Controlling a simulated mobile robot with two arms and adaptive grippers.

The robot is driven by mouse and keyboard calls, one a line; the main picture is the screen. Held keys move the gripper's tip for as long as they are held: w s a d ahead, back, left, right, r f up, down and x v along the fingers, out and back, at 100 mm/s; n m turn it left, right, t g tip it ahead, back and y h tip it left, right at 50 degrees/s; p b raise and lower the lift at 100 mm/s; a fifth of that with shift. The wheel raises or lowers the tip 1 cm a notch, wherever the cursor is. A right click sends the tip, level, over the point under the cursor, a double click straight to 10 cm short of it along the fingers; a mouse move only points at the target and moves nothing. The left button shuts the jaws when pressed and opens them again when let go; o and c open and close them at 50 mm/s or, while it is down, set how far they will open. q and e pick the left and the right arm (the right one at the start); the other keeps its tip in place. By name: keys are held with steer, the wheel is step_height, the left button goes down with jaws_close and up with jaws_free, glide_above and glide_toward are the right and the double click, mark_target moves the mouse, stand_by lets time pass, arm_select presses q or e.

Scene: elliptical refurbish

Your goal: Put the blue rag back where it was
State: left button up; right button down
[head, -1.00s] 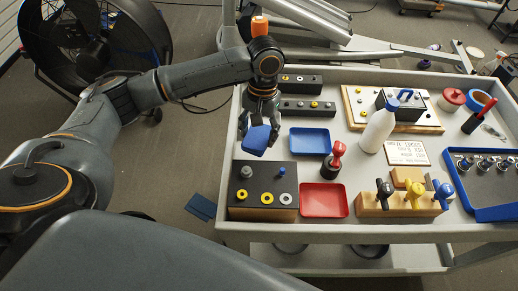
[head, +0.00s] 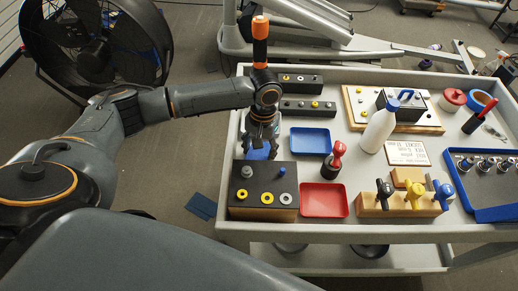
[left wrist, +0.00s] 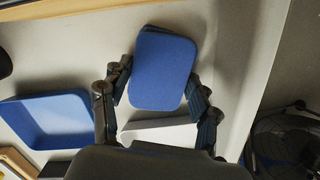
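The blue rag (head: 258,154) is a rounded blue rectangle at the left end of the cart top, behind the black block and partly hidden by my left gripper (head: 262,140). In the left wrist view the rag (left wrist: 163,70) shows broad side up between the fingers of my left gripper (left wrist: 160,88). The fingers press at its two side edges. The gripper points down, low over the cart. I cannot tell whether the rag touches the cart surface. My right gripper is not in view.
The black block (head: 262,184) with knobs and rings stands just in front of the rag. A blue tray (head: 311,142) and a red tray (head: 323,200) lie to the right. A red-topped stamp (head: 337,158) and a white bottle (head: 377,132) stand further right. The cart's left rim (head: 232,125) is close.

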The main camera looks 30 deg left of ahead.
arm_select(q)
steer(key=o, duration=0.4)
steer(key=shift+o, duration=0.2)
steer(key=shift+r, duration=0.2)
step_height(320, 180, up, 12)
steer(key=w, duration=0.1)
steer(key=shift+w+b, duration=0.25)
steer(key=shift+b, duration=0.05)
steer(key=shift+f, duration=0.15)
